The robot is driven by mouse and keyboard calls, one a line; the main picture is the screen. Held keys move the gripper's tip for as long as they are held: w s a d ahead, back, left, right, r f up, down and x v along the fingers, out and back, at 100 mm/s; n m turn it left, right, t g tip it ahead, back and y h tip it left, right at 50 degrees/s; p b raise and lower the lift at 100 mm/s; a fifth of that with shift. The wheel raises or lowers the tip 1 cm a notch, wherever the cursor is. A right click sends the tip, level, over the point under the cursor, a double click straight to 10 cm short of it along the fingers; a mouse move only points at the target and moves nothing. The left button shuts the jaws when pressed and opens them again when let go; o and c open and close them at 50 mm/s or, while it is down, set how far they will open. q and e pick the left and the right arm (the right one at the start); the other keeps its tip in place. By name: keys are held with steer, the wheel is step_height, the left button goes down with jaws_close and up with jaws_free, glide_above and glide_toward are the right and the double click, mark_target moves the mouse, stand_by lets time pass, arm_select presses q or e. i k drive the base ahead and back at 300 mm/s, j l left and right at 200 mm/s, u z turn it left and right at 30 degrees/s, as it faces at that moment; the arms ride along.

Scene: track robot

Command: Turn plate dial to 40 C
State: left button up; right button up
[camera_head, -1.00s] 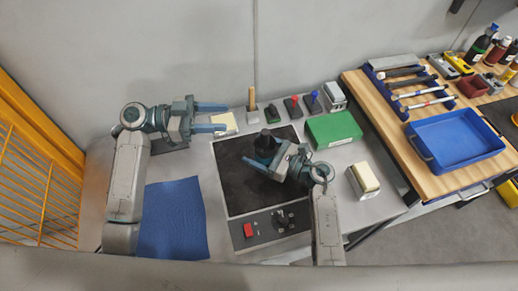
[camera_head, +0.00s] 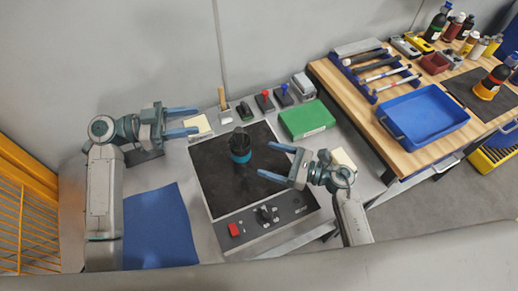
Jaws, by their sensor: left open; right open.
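The hot plate (camera_head: 215,190) has a black top and a grey front panel. On its panel is a black dial (camera_head: 266,213), with a red switch (camera_head: 234,230) to its left. The dial's setting is too small to read. A dark bottle-like object with a teal band (camera_head: 240,146) stands on the plate. My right gripper (camera_head: 271,162) is open and empty over the plate's right part, behind the dial, fingers pointing left.
A blue cloth (camera_head: 160,228) lies left of the plate. A green box (camera_head: 306,119) and several small levers stand behind and right. A wooden bench (camera_head: 400,155) with a blue tray (camera_head: 428,113) is at the right. A yellow fence (camera_head: 30,215) bounds the left.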

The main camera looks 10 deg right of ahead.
mark_target(267, 215)
steer(key=k, duration=1.5)
